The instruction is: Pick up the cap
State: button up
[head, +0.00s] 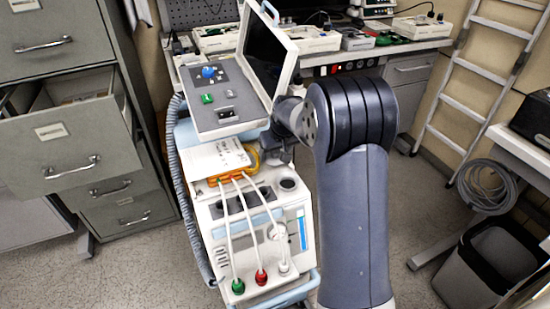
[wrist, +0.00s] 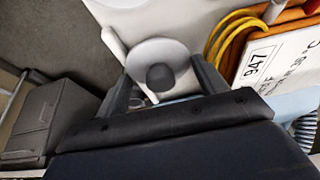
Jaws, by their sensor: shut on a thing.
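My gripper (wrist: 160,76) shows in the wrist view with a dark finger on each side of a round, pale grey cap (wrist: 160,54) with a darker grey disc in its middle. The fingers are shut on it. In the head view my gripper (head: 281,152) is a dark shape at the end of my arm, over the back right of the white machine (head: 262,215). The cap cannot be made out there. A round dark opening with a pale rim (head: 289,184) lies just below my gripper on the machine's top. Whether the cap touches the machine is unclear.
A tilted screen and control panel (head: 228,108) stand close to my gripper. Yellow tubing (wrist: 226,42) and a label marked 947 (wrist: 258,65) lie beside it. White hoses run down the machine's front. An open drawer (head: 68,160) juts out at left; a ladder (head: 470,105) leans at right.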

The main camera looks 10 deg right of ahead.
jog(key=shift+r, duration=0.1)
jog(key=shift+s+d+r, duration=0.15)
jog(key=shift+s+r, duration=0.3)
jog(key=s+r, duration=0.2)
jog(key=s, duration=0.2)
jog(key=s+d+r, duration=0.1)
jog(key=s+r, duration=0.1)
jog(key=s, duration=0.2)
jog(key=s+d+r, duration=0.1)
jog(key=s+r, duration=0.2)
jog(key=s, duration=0.2)
jog(key=shift+d, duration=0.25)
jog(key=shift+w+p, duration=0.1)
jog(key=shift+p, duration=0.3)
